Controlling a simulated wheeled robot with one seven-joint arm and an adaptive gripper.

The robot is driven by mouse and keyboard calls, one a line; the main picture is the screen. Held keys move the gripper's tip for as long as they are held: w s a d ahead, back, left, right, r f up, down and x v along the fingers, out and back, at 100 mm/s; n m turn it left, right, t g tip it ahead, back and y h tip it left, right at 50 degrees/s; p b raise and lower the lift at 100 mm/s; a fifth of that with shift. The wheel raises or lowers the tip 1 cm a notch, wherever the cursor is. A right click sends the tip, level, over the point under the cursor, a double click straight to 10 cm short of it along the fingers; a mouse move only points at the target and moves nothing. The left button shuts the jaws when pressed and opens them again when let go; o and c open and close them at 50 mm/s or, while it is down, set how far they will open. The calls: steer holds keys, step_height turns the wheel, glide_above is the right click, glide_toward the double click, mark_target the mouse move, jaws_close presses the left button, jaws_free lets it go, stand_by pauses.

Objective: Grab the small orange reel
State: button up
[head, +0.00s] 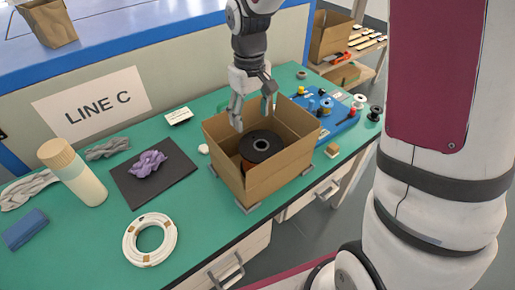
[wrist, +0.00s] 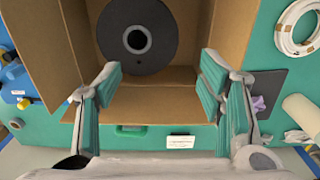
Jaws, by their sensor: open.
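A reel with a black flange (head: 261,147) and an orange-brown side stands in the open cardboard box (head: 262,184) on the green bench. In the wrist view its round black face (wrist: 137,62) with a centre hole shows beyond my fingertips. My gripper (head: 253,112) is open and empty above the back part of the box, with its fingers pointing down. In the wrist view my two fingers (wrist: 161,84) are spread wide with the box's back wall between them. The gripper is apart from the reel. The reel's lower part is hidden by the box walls.
A blue mat (head: 340,124) with small spools and tools lies right of the box. A white cable coil (head: 134,250), a dark mat (head: 133,186) with purple material and a bottle (head: 84,186) are at left. The raised box flaps surround the reel.

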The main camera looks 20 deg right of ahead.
glide_above(252, 150)
steer(key=f, duration=0.7)
steer(key=shift+s+a+f, duration=0.1)
steer(key=shift+s, duration=0.15)
steer(key=shift+w+f, duration=0.2)
steer(key=shift+f, duration=2.9)
jaws_close()
